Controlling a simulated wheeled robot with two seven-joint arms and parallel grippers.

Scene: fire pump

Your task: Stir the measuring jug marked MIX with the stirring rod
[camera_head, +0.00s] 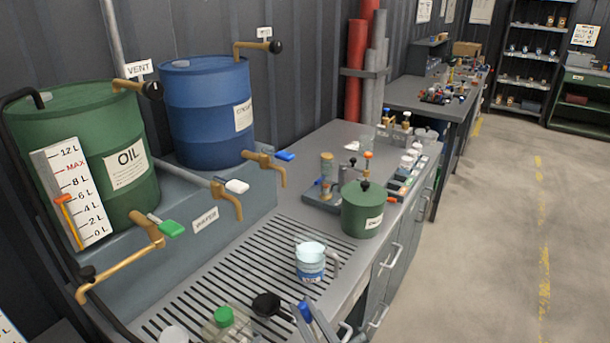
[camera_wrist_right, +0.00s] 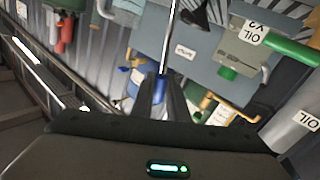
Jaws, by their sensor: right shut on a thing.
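The clear measuring jug (camera_head: 311,264) with a blue band and a handle on its right stands upright on the slatted drain grate; its label is too small to read surely. My right gripper (camera_head: 310,312) is at the bottom edge of the head view, nearer than the jug and apart from it. In the right wrist view the right gripper (camera_wrist_right: 156,88) is shut on the blue handle of the stirring rod (camera_wrist_right: 169,35), whose thin metal shaft points away from the fingers. The shaft cannot be made out in the head view. My left gripper is not in view.
A bottle with a green cap (camera_head: 222,317) and a black round-ended thing (camera_head: 266,305) are left of my gripper. A green pot (camera_head: 362,210) stands behind the jug. Brass taps (camera_head: 228,198) overhang the grate (camera_head: 215,275) at left. The grate is mostly clear left of the jug.

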